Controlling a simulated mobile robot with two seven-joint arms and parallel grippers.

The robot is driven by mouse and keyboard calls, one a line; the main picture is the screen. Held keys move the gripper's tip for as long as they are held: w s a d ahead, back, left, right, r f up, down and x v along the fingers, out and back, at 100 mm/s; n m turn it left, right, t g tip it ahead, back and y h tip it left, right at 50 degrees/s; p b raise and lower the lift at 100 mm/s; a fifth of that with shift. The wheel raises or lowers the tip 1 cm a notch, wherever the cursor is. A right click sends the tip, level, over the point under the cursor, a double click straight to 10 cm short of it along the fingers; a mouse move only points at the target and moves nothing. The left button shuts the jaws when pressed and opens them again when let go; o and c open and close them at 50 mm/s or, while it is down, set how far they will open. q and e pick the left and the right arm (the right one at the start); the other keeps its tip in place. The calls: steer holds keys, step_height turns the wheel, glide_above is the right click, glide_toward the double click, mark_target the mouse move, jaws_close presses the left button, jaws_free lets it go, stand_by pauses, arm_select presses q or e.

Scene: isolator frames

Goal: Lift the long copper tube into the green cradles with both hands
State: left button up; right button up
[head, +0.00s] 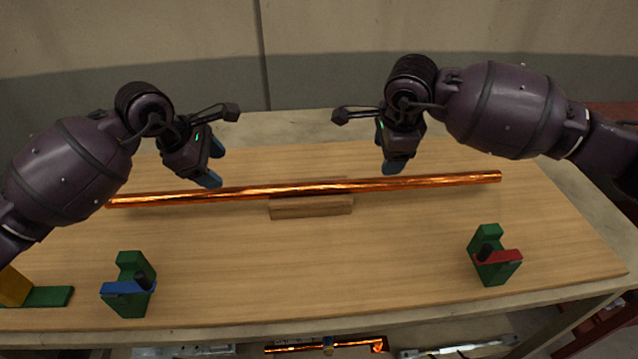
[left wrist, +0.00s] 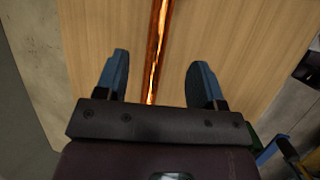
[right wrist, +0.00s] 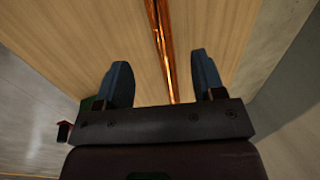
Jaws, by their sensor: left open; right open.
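The long copper tube (head: 240,191) lies across the table, its middle on a low wooden block (head: 310,207). Its left end sits a little lower in the picture than its right end. Two green cradles stand nearer the front edge: the left one (head: 130,300) has a blue bar, the right one (head: 492,270) a red bar. Both are empty. My left gripper (head: 214,163) is open above the tube's left half; in the left wrist view the tube (left wrist: 156,50) runs between the fingers. My right gripper (head: 391,160) is open above its right half, with the tube (right wrist: 164,50) between its fingers in view.
A green and yellow piece (head: 40,295) stands at the table's left front edge. The wooden tabletop (head: 390,270) is clear between the cradles. A wall (head: 320,40) rises behind the table.

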mark_target(243, 188)
arm_select(q)
steer(key=shift+a, duration=0.15)
arm_select(e)
steer(key=shift+a, duration=0.1)
arm_select(q)
steer(key=x, duration=1.1)
arm_select(e)
steer(key=x, duration=1)
steer(key=shift+f, duration=0.4)
arm_select(q)
jaws_close()
arm_select(e)
jaws_close()
arm_select(q)
steer(key=shift+r, duration=0.3)
arm_select(e)
steer(key=shift+w+r, duration=0.15)
steer(key=shift+r, duration=0.1)
